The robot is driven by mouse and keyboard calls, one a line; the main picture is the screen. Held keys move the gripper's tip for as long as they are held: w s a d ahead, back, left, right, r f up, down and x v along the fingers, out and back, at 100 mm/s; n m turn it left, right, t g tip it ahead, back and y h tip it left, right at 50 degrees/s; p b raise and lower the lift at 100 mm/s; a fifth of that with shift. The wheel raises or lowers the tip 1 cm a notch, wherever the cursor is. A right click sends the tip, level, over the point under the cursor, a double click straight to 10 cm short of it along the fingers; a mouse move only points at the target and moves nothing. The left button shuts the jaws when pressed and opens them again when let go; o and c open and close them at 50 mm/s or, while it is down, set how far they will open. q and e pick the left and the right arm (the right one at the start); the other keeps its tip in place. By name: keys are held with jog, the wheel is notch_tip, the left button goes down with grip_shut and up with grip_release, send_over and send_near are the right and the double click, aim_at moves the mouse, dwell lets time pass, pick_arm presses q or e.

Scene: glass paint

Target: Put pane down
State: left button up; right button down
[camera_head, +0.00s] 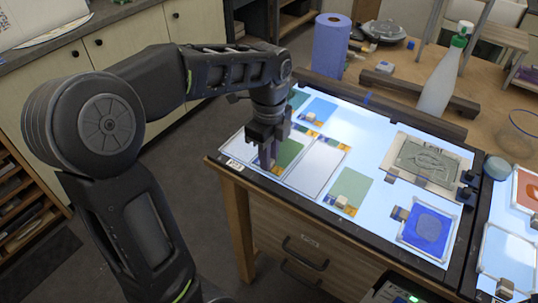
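My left gripper (267,161) points down over the left part of the lit table (378,130). Its fingertips are at the left edge of a green pane (289,153); I cannot tell whether they touch it or hold it. A pale pane (317,166) lies just right of it. Another green pane (350,189) lies nearer the front, and a blue pane (320,109) lies toward the back. A blue framed pane (427,229) lies at the front right, below a leaf-pattern sheet (430,161). My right gripper is out of view.
A blue paper roll (331,46) and a white bottle with a green top (441,78) stand behind the lit table. A dark bar (420,93) lies along the back. A glass bowl (522,130) is at the far right. The lit surface's middle is clear.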

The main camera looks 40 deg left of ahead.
pick_arm(q)
jog(key=o, duration=0.5)
jog(key=shift+c, duration=0.2)
jog(key=shift+r, duration=0.2)
notch_tip(320, 180, up, 6)
jog(key=shift+r, duration=0.15)
notch_tip(320, 180, up, 6)
jog(key=p, duration=0.4)
jog(key=shift+p, duration=0.35)
jog(key=shift+f, duration=0.2)
